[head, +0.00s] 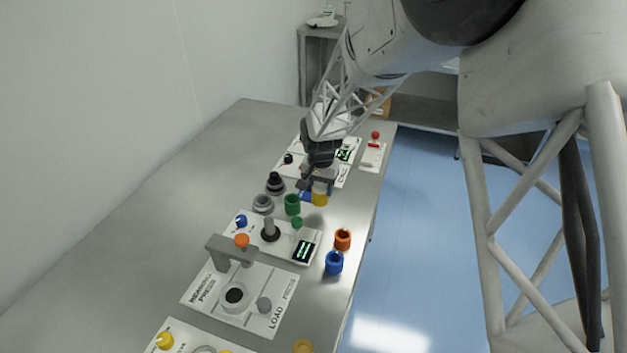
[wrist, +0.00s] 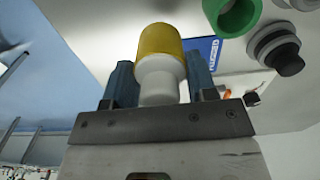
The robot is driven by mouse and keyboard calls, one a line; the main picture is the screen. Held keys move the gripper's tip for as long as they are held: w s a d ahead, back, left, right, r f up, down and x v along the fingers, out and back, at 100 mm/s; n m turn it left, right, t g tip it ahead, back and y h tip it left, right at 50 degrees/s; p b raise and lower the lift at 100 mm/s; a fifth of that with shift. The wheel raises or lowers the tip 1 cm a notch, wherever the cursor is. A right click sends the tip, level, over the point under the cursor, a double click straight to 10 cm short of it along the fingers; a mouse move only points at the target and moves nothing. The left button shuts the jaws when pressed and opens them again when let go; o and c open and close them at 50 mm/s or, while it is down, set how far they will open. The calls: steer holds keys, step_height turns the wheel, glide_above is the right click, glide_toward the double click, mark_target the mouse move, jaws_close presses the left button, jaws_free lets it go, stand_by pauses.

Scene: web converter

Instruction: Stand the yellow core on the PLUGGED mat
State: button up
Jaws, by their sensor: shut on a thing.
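The yellow core (head: 320,199) is in my gripper (head: 317,187), low over the table near its right edge. In the wrist view the yellow core (wrist: 161,41) sits between the two blue-grey fingers, with a white cylindrical piece (wrist: 158,82) at its near end. My gripper (wrist: 159,66) is shut on it. A blue mat (wrist: 206,49) with white lettering lies just beside the core, partly hidden by it and a finger. In the head view a bit of the blue mat (head: 306,196) shows left of the core. I cannot tell whether the core touches the table or mat.
A green core (head: 292,205) stands close left of the held core. A grey ring piece (head: 263,204) and a black knobbed piece (head: 275,184) are further left. Orange (head: 343,239) and blue (head: 334,263) cores stand nearer.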

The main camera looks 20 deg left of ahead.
steer(key=shift+w+a+f, duration=0.15)
steer(key=shift+w+a, duration=0.6)
steer(key=shift+w, duration=0.45)
steer(key=shift+w+a+f, duration=0.1)
steer(key=shift+w+a, duration=0.65)
steer(key=shift+w, duration=0.45)
steer(key=shift+w+a+f, duration=0.15)
steer(key=shift+w+a, duration=0.6)
steer(key=shift+w, duration=0.45)
steer(key=shift+f, duration=0.1)
steer(key=shift+f, duration=1.65)
steer(key=shift+f, duration=0.15)
steer(key=o, duration=0.9)
steer(key=shift+c, duration=0.2)
step_height(320, 180, up, 12)
